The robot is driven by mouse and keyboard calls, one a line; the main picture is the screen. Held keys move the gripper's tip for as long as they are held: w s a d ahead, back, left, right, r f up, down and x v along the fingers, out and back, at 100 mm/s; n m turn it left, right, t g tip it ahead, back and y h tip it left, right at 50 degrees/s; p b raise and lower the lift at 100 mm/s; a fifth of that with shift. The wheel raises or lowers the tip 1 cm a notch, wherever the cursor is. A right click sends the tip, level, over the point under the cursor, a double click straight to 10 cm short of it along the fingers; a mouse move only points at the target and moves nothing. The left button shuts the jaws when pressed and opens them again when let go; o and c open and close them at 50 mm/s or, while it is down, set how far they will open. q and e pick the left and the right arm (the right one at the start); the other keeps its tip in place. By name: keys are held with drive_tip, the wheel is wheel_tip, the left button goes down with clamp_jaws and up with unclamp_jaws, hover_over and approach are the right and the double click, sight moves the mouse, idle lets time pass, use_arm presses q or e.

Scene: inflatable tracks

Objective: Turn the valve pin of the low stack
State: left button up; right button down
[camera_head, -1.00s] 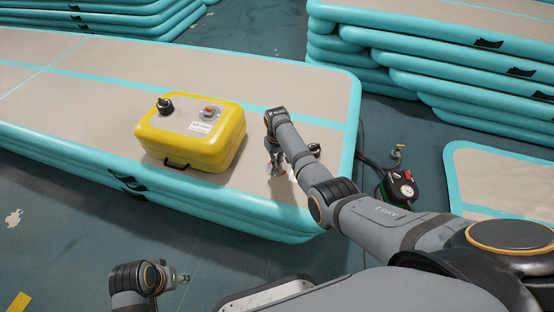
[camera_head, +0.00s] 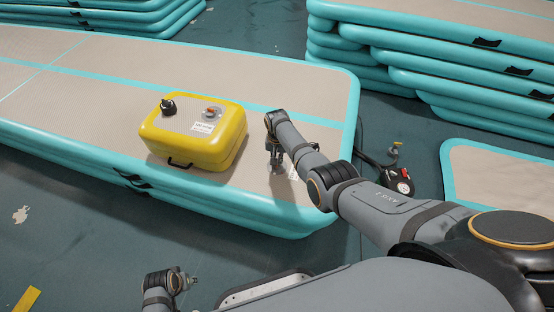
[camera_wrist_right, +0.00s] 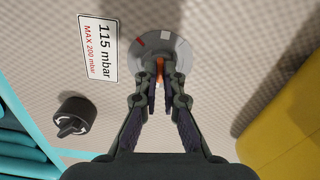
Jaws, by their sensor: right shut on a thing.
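The low stack (camera_head: 90,70) is the beige-topped, teal-edged mat stack at left. In the right wrist view, its round grey valve (camera_wrist_right: 181,47) has an orange pin (camera_wrist_right: 159,66) in the middle and a red mark on the rim. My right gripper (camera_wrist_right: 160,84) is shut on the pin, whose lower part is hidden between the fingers. In the head view, my right gripper (camera_head: 277,164) is over the stack's near right corner, and the valve is mostly hidden there. My left gripper (camera_head: 193,281) is low at the bottom, clear of the stack; its opening is too small to judge.
A yellow inflatable block (camera_head: 190,145) stands on the stack, left of my right gripper. A pressure label (camera_wrist_right: 98,47) reading 115 mbar and a black cap (camera_wrist_right: 74,117) lie beside the valve. A gauge pump (camera_head: 398,181) and higher stacks (camera_head: 470,85) are to the right.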

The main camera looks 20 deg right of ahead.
idle(0.4)
drive_tip(key=c, duration=1.5)
unclamp_jaws()
drive_tip(key=shift+r, duration=0.1)
wheel_tip(320, 180, up, 12)
